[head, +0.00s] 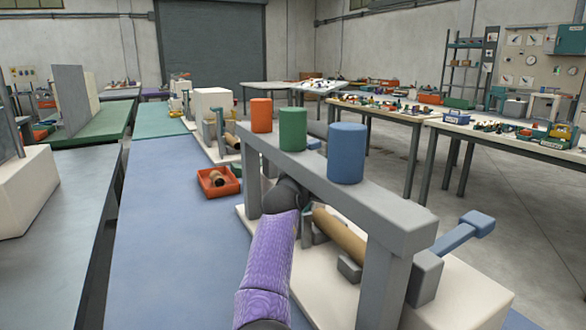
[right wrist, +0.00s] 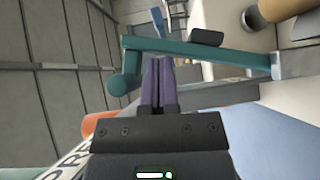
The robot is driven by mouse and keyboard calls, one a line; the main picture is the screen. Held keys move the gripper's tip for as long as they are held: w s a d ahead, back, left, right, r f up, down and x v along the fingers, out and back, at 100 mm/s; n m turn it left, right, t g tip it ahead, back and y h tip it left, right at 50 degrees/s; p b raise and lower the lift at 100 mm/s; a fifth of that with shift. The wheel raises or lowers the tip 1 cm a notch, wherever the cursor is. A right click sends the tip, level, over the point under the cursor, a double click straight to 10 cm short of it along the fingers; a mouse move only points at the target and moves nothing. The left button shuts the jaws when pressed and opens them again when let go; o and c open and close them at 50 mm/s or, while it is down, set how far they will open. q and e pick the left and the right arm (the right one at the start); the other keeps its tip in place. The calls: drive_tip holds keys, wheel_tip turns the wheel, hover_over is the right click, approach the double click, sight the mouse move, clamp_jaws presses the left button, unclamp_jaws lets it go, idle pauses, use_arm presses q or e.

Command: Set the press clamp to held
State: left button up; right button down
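A winding machine has a grey overhead beam (head: 330,190), which carries an orange, a green and a blue cylinder. A brown roll (head: 340,236) lies under the beam. A blue lever (head: 460,232) sticks out at the machine's right. In the right wrist view, a teal lever (right wrist: 240,61) with a round knob (right wrist: 122,85) and a dark pad (right wrist: 206,37) crosses the picture. My left gripper is out of view.
The machine stands on a blue table (head: 170,250). A red tray (head: 218,182) with small brown rolls is behind it to the left. The table's left part is clear. A similar machine (head: 211,103) stands farther back.

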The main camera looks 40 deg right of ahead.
use_arm(q)
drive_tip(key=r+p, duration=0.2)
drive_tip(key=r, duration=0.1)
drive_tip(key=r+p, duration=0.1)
drive_tip(key=p, duration=0.1)
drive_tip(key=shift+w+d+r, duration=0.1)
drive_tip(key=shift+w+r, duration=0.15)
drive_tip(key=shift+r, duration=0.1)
use_arm(e)
drive_tip(key=shift+m+y, duration=0.5)
drive_tip(key=shift+y, duration=0.1)
drive_tip(key=d, duration=0.1)
drive_tip(key=s+d+f, duration=0.1)
drive_tip(key=d, duration=0.1)
drive_tip(key=d+f, duration=0.1)
drive_tip(key=d, duration=0.1)
drive_tip(key=shift+s+d, duration=0.2)
drive_tip(key=shift+s, duration=0.1)
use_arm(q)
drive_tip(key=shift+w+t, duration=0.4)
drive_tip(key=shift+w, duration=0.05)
